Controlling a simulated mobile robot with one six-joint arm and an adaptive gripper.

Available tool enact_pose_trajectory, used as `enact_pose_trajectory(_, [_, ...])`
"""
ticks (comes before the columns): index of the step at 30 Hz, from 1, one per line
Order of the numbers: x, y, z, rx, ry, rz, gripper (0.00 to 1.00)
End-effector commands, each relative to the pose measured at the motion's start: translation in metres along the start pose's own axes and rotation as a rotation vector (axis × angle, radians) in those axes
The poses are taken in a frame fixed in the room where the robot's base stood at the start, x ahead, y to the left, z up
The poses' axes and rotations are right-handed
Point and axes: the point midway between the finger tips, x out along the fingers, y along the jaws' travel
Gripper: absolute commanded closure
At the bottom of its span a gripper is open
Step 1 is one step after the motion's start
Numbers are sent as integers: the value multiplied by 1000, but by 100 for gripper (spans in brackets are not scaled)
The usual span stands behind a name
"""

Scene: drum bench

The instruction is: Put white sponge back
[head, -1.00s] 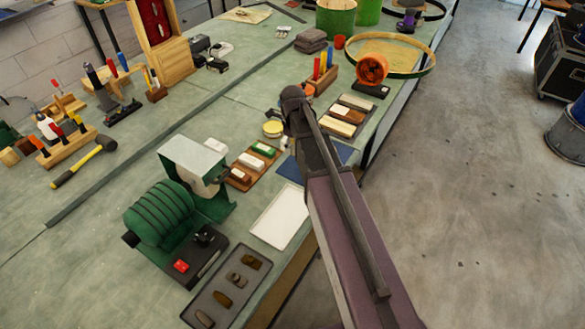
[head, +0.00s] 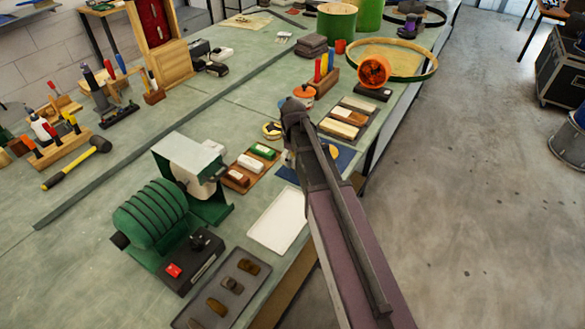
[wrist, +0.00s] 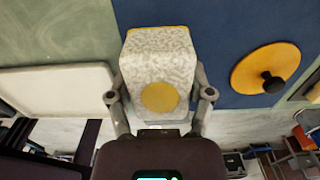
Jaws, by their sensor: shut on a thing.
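In the wrist view my gripper (wrist: 160,100) is shut on a white speckled block, which looks like the white sponge (wrist: 158,65). The sponge has a yellow round patch on its near face and a yellow far edge. It is above the border between the green bench top and the blue mat (wrist: 225,30); I cannot tell whether it touches anything. A yellow disc (wrist: 265,68) with a black knob lies on the mat to its right. In the head view my arm hides the gripper and sponge; part of the blue mat (head: 341,157) shows beside the arm.
A white tray (head: 279,219) lies nearer than the mat. A wooden tray with blocks (head: 234,185) is left of the arm; another (head: 337,133) is beyond it. A green machine (head: 150,218) and a grey tray (head: 207,318) stand in front. The bench edge drops to floor at right.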

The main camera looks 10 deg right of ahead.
Motion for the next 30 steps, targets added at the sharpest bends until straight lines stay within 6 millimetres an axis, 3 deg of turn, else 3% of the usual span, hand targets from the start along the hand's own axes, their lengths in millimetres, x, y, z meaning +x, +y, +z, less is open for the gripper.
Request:
enact_pose_trajectory(8, [4, 0, 0, 1, 0, 0, 59])
enact_pose_trajectory(21, [36, -1, -1, 1, 0, 0, 59])
enact_pose_trajectory(30, [37, -1, -1, 2, 0, 0, 59])
